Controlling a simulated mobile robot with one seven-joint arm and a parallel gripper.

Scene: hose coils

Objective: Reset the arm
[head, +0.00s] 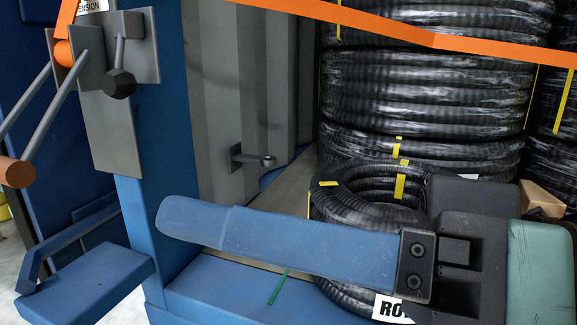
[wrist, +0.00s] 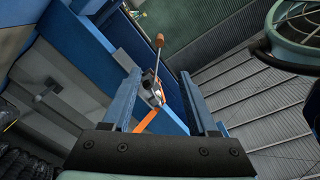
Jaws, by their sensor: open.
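My gripper (head: 185,220) reaches in from the right in the head view, its long blue fingers pointing left and seen almost side-on, so one mostly hides the other. In the wrist view the two blue fingers of my gripper (wrist: 157,82) stand apart with nothing held between them. In the head view the gripper is in front of the hose coils (head: 425,90), which are black, ribbed and stacked. A smaller coil (head: 370,190) lies lower, partly hidden behind my gripper.
An orange strap (head: 400,32) crosses the upper right. A blue post (head: 165,110) carries a grey latch plate (head: 112,130) with handles at left. A grey hook (head: 252,159) sticks out from the grey panel. Ribbed flooring (wrist: 245,100) shows in the wrist view.

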